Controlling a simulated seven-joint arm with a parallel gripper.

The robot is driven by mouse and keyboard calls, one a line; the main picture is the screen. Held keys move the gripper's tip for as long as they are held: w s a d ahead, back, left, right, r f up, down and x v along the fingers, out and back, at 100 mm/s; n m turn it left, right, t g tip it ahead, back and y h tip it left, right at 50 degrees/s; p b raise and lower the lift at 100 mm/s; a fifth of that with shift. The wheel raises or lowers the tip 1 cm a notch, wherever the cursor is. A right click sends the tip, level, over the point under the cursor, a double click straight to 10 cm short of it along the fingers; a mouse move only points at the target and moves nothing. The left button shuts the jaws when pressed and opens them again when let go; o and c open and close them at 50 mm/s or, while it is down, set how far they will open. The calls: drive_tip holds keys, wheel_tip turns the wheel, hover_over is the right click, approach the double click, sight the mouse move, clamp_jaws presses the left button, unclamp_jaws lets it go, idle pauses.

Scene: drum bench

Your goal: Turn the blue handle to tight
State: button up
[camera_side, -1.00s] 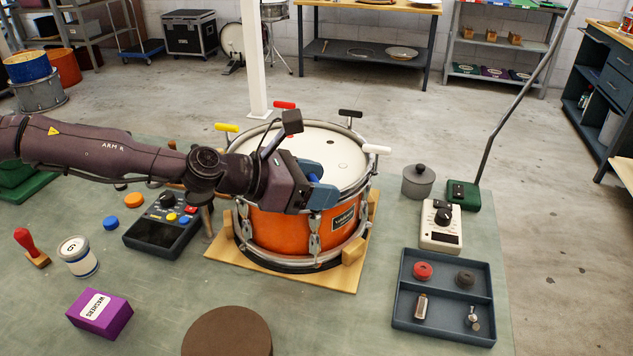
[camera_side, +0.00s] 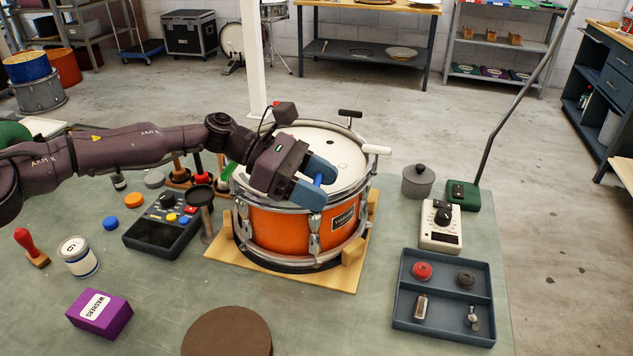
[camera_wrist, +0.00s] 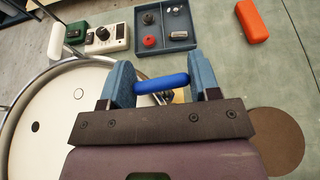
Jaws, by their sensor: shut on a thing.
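The blue handle (camera_wrist: 161,84) is a short rounded bar at the drum's rim. The orange drum (camera_side: 280,229) with a white head stands on a wooden base. A white handle (camera_side: 375,149) and a black handle (camera_side: 350,113) are on the rim. My gripper and wrist hide part of the near left rim and the hardware under the blue handle.
A blue-grey tray (camera_side: 443,300) with small parts lies at the right, below a white meter (camera_side: 441,225) and a grey lidded pot (camera_side: 418,181). A black control box (camera_side: 165,225) stands left of the drum.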

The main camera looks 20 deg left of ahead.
drive_tip(key=shift+w+a+f, duration=0.35)
drive_tip(key=shift+w+a, duration=0.05)
idle(1.1)
drive_tip(key=o, duration=0.9)
drive_tip(key=shift+s+d+r, duration=0.1)
drive_tip(key=shift+d+r, duration=0.05)
wheel_tip(320, 180, up, 8)
drive_tip(key=a, duration=0.2)
drive_tip(key=shift+a, duration=0.4)
